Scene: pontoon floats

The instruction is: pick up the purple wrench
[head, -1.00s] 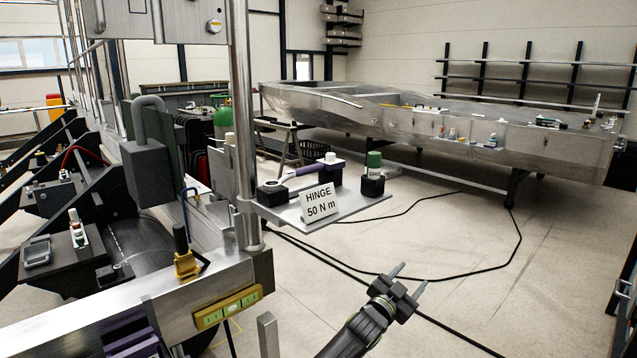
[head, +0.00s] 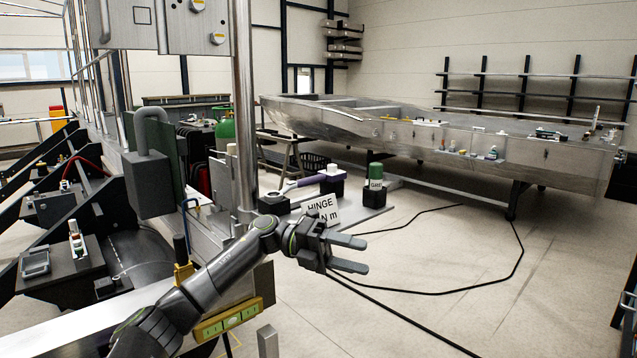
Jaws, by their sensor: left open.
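The purple wrench (head: 305,181) lies on a small grey tray (head: 372,199) fixed beside the metal post. It spans between a black block with a round opening and a black block with a white cap. My left gripper (head: 365,256) is open and empty, in front of and below the tray, its fingers pointing right. It is apart from the wrench. My right gripper is out of view.
A green-topped cylinder (head: 376,175) stands in a black holder on the tray's right. The metal post (head: 244,110) rises at the tray's left. A large metal pontoon (head: 350,128) fills the back. Floor to the right is open, with black cables.

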